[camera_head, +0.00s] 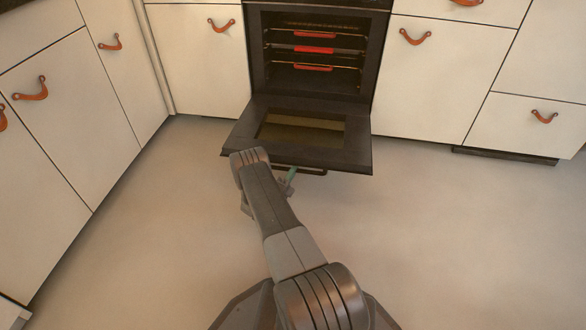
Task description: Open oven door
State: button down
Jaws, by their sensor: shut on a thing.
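The oven (316,62) is built into the cabinets at the back, and its dark inside with racks shows. The oven door (352,143) is folded far down, close to level, with its window (300,130) facing up. The door handle (313,171) is a dark bar along the door's front edge. My gripper (289,178) is at this edge, at the left part of the handle, and is shut on it.
White cabinets with leather pulls stand at the left (55,120), behind left (203,55) and right (440,80) of the oven. A low drawer (525,122) is at the right. The floor (430,240) is bare on both sides of my arm.

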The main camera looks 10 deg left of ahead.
jog(key=shift+w, duration=0.2)
jog(key=c, duration=1.4)
grip_release()
jog(key=shift+o, duration=0.2)
jog(key=p+v, duration=0.1)
jog(key=v, duration=1.2)
jog(key=shift+s+f, duration=0.25)
jog(key=shift+s, duration=0.05)
jog(key=shift+a, duration=0.1)
